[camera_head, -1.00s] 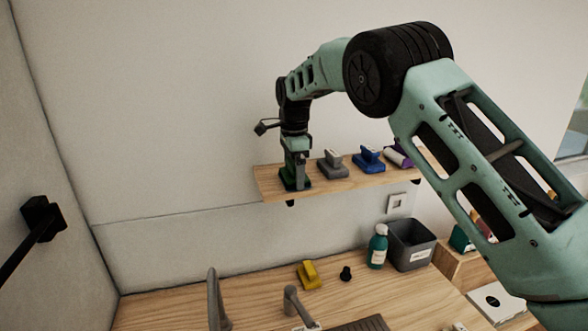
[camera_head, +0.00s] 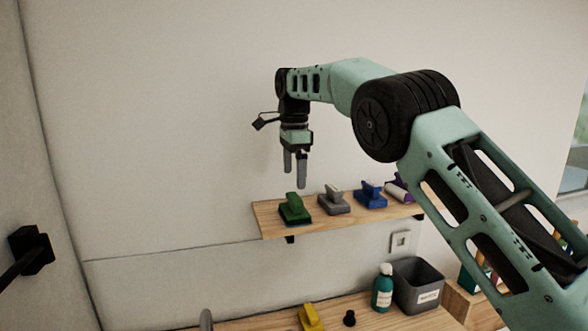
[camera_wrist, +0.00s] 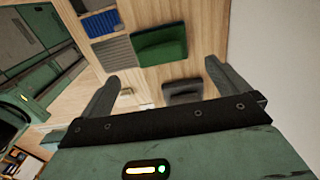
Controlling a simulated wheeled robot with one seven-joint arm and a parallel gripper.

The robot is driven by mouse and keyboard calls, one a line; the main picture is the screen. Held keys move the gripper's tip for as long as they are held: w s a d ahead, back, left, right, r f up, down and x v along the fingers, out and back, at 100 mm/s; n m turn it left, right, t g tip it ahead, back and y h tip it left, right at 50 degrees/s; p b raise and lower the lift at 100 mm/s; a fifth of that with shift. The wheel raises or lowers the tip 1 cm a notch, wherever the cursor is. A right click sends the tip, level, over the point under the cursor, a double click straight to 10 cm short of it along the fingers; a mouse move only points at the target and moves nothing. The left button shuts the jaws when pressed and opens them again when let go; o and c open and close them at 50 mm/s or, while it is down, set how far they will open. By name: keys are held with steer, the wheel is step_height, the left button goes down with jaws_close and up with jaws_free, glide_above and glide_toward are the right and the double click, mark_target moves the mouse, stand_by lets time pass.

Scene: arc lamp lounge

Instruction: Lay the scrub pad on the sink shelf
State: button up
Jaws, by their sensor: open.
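A green scrub pad with a raised grip (camera_head: 294,210) lies on the left end of the wooden shelf (camera_head: 277,228) on the wall. It also shows in the wrist view (camera_wrist: 160,45). My gripper (camera_head: 296,178) is open and empty, pointing down above the green pad, with a gap between fingertips and pad. In the wrist view my two fingers (camera_wrist: 160,86) are spread apart with nothing held between them.
To the right on the same shelf are a grey pad (camera_head: 334,202), a blue pad (camera_head: 371,196) and a purple-and-white item (camera_head: 399,189). The counter below holds a yellow item (camera_head: 311,318), a teal bottle (camera_head: 382,290) and a grey bin (camera_head: 417,285).

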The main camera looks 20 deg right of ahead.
steer(key=shift+r, duration=1.2)
steer(key=shift+s+a, duration=0.15)
steer(key=shift+s, duration=0.05)
steer(key=s+a+f+n+y, duration=0.1)
steer(key=s+a+f+n, duration=0.1)
steer(key=s+a+n, duration=0.4)
steer(key=s+a+f+n, duration=0.1)
steer(key=s+f+n, duration=0.15)
steer(key=s, duration=0.55)
steer(key=s+a+f+n+y, duration=0.1)
steer(key=s+a+n, duration=0.35)
steer(key=s, duration=0.35)
steer(key=s+d+f+n, duration=0.1)
steer(key=s+f+n, duration=0.2)
steer(key=s, duration=0.5)
steer(key=s+d+f+n+h, duration=0.1)
steer(key=s+d+f+n, duration=0.1)
steer(key=s+n, duration=0.3)
steer(key=s+d+f+n, duration=0.2)
steer(key=s+f+n, duration=0.2)
steer(key=s, duration=0.6)
steer(key=shift+s+d+f+n, duration=0.2)
steer(key=shift+s+f+n, duration=0.1)
steer(key=shift+n, duration=0.1)
